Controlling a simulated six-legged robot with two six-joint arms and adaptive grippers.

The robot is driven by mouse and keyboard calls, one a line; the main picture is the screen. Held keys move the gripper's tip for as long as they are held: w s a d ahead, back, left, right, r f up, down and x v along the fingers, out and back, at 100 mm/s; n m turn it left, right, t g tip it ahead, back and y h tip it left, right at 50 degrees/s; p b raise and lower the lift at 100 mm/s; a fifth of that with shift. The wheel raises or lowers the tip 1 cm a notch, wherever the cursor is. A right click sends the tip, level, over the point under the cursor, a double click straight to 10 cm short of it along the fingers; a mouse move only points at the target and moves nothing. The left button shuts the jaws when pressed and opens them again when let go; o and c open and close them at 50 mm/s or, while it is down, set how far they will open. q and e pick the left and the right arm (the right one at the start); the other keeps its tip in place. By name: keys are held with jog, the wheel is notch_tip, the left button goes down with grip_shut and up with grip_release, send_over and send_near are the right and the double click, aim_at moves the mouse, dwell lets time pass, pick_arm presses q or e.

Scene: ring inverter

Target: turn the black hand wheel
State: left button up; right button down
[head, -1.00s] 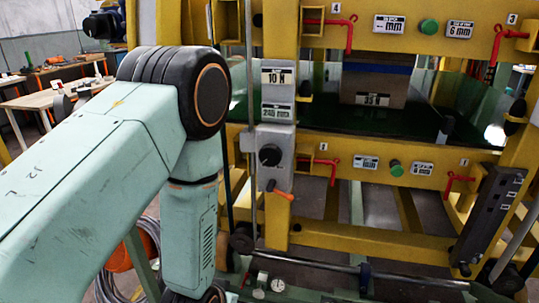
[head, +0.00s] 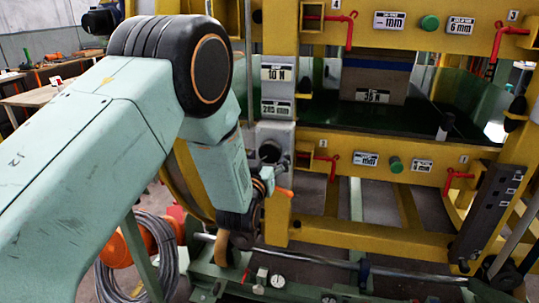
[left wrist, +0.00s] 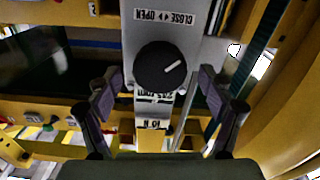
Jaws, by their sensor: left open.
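The black hand wheel (left wrist: 162,66) is a round knob with a white pointer mark, set on a grey panel (left wrist: 190,22). In the left wrist view it sits centred, just beyond and between my two open fingers. My left gripper (left wrist: 160,92) is open, one finger on each side, with no visible contact. The fingers are hard to make out there. My right gripper is in neither view.
A yellow frame (head: 400,240) surrounds the panel. An orange-tipped lever (head: 284,192) sticks out just below the wheel. Red handles (head: 330,165) and green buttons (head: 396,164) sit to the right. A coiled hose (head: 135,255) and a gauge (head: 277,281) are lower down.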

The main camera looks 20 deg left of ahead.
pick_arm(q)
jog(key=shift+w+a, duration=0.1)
jog(key=shift+w, duration=1)
jog(key=shift+c, duration=0.2)
jog(key=c, duration=1.1)
jog(key=shift+m, duration=0.3)
jog(key=m, duration=0.8)
jog(key=shift+m, duration=0.4)
jog(key=m, duration=0.4)
jog(key=shift+a+m, duration=0.1)
jog(key=shift+m, duration=0.2)
jog(key=m, duration=0.4)
jog(key=shift+m+p, duration=0.35)
jog(key=shift+m, duration=0.05)
